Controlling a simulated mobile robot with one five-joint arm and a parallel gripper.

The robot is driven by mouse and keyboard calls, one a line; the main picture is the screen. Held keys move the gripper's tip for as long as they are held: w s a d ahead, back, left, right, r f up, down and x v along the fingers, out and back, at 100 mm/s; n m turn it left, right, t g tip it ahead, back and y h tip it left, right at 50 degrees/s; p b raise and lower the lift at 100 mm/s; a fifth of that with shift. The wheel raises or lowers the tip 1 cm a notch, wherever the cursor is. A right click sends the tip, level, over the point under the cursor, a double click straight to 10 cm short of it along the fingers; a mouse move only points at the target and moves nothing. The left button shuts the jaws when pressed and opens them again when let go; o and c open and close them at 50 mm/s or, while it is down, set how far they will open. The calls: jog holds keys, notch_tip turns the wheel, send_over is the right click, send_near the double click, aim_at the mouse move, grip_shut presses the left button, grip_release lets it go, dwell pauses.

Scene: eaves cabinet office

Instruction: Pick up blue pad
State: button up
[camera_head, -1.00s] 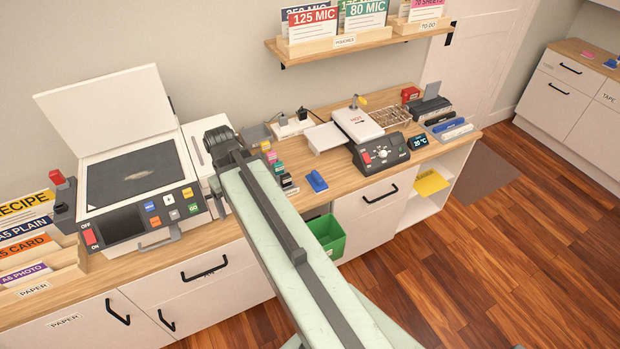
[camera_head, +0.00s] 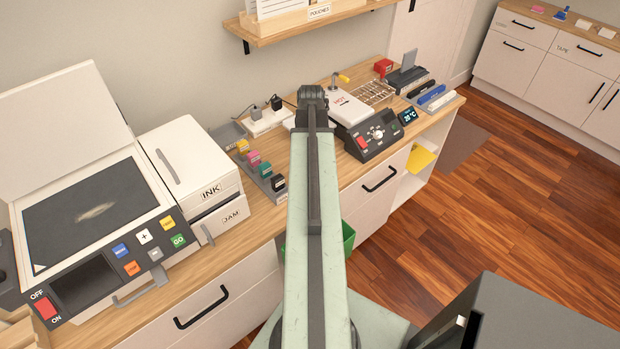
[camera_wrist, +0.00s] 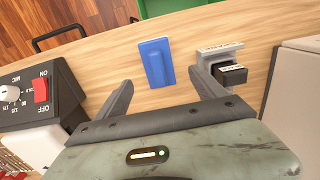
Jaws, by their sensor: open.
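The blue pad (camera_wrist: 156,62) lies flat on the wooden counter in the wrist view, a blue rectangle with a raised grip along its middle. My gripper (camera_wrist: 161,85) is open, and its two dark fingers reach toward the pad from either side of its near end, with nothing held between them. In the head view my arm covers the spot where the pad lies, so the pad is hidden there. My gripper's fingertips are also hidden there, behind the dark wrist end of the arm.
A stamp rack (camera_head: 261,172) stands left of my arm, and its black end stamp (camera_wrist: 230,73) is close by the right finger. The laminator (camera_head: 372,136) with a red switch stands to the arm's right. A green bin (camera_head: 347,238) is below the counter edge.

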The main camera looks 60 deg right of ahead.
notch_tip(320, 180, down, 7)
jog(key=b, duration=0.6)
jog(key=shift+s+d, duration=0.15)
jog(key=shift+r, duration=0.15)
jog(key=c, duration=1.5)
